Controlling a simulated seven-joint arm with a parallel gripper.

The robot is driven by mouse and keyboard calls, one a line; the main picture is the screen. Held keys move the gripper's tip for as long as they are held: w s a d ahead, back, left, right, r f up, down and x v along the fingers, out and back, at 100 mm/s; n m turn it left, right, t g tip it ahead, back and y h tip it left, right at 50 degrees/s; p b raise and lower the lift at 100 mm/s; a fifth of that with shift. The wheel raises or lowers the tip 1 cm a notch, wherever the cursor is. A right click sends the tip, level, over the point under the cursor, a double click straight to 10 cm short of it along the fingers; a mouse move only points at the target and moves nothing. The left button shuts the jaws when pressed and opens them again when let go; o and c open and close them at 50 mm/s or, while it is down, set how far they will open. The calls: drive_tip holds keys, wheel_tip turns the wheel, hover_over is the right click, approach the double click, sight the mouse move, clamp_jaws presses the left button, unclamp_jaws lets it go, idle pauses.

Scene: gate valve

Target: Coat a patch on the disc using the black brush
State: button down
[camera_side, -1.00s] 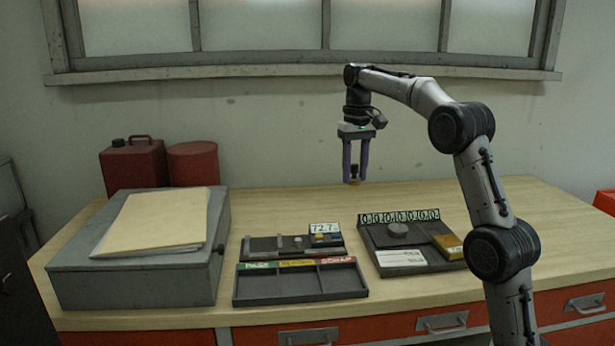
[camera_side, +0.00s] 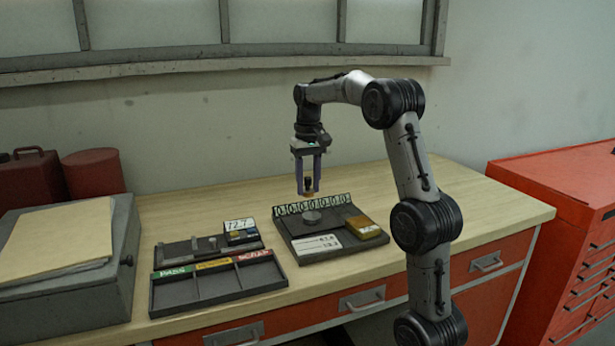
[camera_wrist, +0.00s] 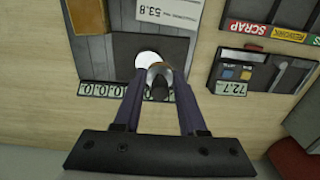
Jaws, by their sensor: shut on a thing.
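A grey disc (camera_side: 311,217) lies on the dark tray (camera_side: 290,244), in front of its row of number dials. It shows as a pale round in the wrist view (camera_wrist: 147,58), partly hidden by the brush. My gripper (camera_side: 308,190) has its purple fingers shut on the black brush (camera_side: 309,184), whose lower end is tan. The brush points down and appears above the disc, a little toward the back. In the wrist view the black brush (camera_wrist: 159,87) sits between my fingertips (camera_wrist: 158,103). I cannot tell whether any coating is on the disc.
A yellow-brown block (camera_side: 363,227) and a white card (camera_side: 317,244) are on the same tray. To the left are a gauge tray with a display (camera_side: 239,225) and a sorting tray with a red SCRAP label (camera_side: 254,255). A grey box (camera_side: 75,285) stands further left.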

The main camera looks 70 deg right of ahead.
sight(309, 219)
drive_tip(key=shift+f, duration=3)
drive_tip(key=shift+d+f, duration=0.4)
drive_tip(key=shift+f, duration=0.05)
drive_tip(key=shift+d+r, duration=0.25)
drive_tip(key=shift+d, duration=1.05)
drive_tip(key=shift+d+r, duration=0.25)
drive_tip(key=shift+d, duration=1.05)
drive_tip(key=shift+a+r, duration=0.1)
drive_tip(key=shift+a, duration=2.95)
drive_tip(key=shift+r, duration=3.25)
